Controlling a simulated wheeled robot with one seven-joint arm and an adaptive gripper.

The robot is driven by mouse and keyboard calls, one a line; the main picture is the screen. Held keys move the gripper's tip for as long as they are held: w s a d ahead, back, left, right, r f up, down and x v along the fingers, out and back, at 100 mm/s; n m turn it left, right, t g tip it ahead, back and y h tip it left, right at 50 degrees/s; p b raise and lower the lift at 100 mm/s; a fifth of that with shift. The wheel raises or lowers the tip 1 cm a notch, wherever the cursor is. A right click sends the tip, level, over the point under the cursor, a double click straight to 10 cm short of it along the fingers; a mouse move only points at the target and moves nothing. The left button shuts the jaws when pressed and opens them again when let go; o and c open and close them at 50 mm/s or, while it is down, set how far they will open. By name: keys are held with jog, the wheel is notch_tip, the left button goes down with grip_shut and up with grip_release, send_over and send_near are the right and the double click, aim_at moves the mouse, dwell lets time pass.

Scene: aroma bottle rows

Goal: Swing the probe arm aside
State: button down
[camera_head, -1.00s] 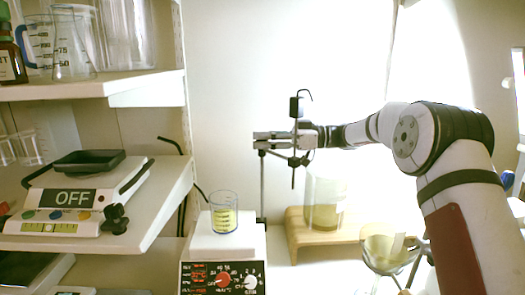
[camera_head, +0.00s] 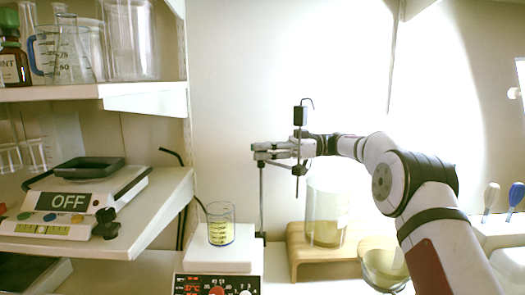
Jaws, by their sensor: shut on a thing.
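The probe arm is a short horizontal arm on a thin upright rod (camera_head: 262,196) behind the hotplate. A slim dark probe (camera_head: 300,116) with a hooked wire on top hangs at its right end, upright. My gripper (camera_head: 283,150) reaches in from the right and is shut on the probe arm between rod and probe; the fingers hide much of it. The probe's lower tip hangs in the air, to the right of the hotplate (camera_head: 219,262). A beaker (camera_head: 221,232) with yellow liquid stands on the hotplate, left of the rod.
A glass jar (camera_head: 326,205) stands on a wooden stand (camera_head: 297,255) behind and below my arm. A glass funnel-like vessel (camera_head: 384,268) is close under my arm. Shelves (camera_head: 150,212) at left hold a scale (camera_head: 85,200) and glassware. The wall behind the probe is clear.

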jog(key=shift+a+r, duration=0.1)
jog(key=c, duration=1.2)
grip_release()
jog(key=shift+c, duration=0.2)
jog(key=v, duration=0.7)
jog(key=shift+d, duration=0.3)
